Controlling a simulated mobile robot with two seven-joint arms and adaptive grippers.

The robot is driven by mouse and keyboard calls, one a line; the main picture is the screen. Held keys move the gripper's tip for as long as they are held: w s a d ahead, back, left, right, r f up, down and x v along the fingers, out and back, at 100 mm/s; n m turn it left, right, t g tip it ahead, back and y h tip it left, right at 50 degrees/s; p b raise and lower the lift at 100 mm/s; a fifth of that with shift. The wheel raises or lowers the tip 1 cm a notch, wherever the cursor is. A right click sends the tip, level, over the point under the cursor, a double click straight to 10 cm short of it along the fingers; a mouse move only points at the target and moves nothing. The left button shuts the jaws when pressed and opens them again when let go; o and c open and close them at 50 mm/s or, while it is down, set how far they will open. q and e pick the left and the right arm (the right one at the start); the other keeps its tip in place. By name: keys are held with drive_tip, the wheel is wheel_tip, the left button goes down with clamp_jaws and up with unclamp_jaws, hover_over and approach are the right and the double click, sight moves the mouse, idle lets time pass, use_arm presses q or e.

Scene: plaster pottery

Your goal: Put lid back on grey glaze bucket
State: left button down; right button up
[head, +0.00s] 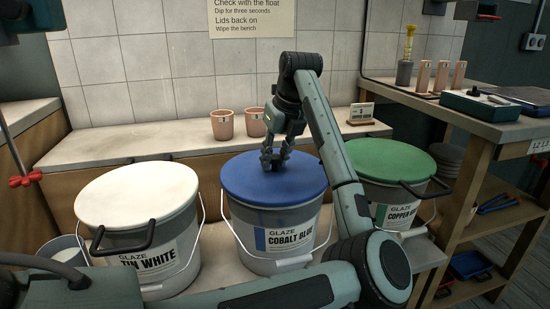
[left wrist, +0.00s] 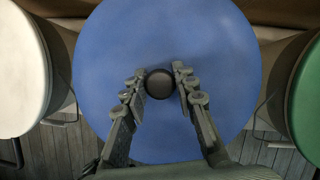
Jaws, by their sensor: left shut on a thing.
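The blue lid (head: 250,184) lies level over the top of the grey cobalt blue glaze bucket (head: 262,238). It looks to rest on the rim, though I cannot tell whether it is fully seated. My left gripper (head: 275,162) points down at the middle of the lid. In the left wrist view, its fingers (left wrist: 160,85) stand on either side of the dark round knob (left wrist: 159,84) of the blue lid (left wrist: 165,35) and are shut on it. The bucket's body is hidden under the lid in that view. My right gripper is not in view.
The tin white bucket (head: 150,250) with a white lid stands to the left, and the copper green bucket (head: 392,205) with a green lid to the right. Pink cups (head: 222,124) stand behind. My forearm crosses in front of the right side. A side bench (head: 440,108) holds tools.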

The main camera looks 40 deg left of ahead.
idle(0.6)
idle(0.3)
use_arm(q)
drive_tip(key=c, duration=0.6)
unclamp_jaws()
drive_tip(key=shift+c, duration=0.2)
drive_tip(key=shift+r, duration=0.1)
drive_tip(key=shift+r+p, duration=1.8)
drive_tip(key=shift+r, duration=1.6)
drive_tip(key=shift+c, duration=0.2)
clamp_jaws()
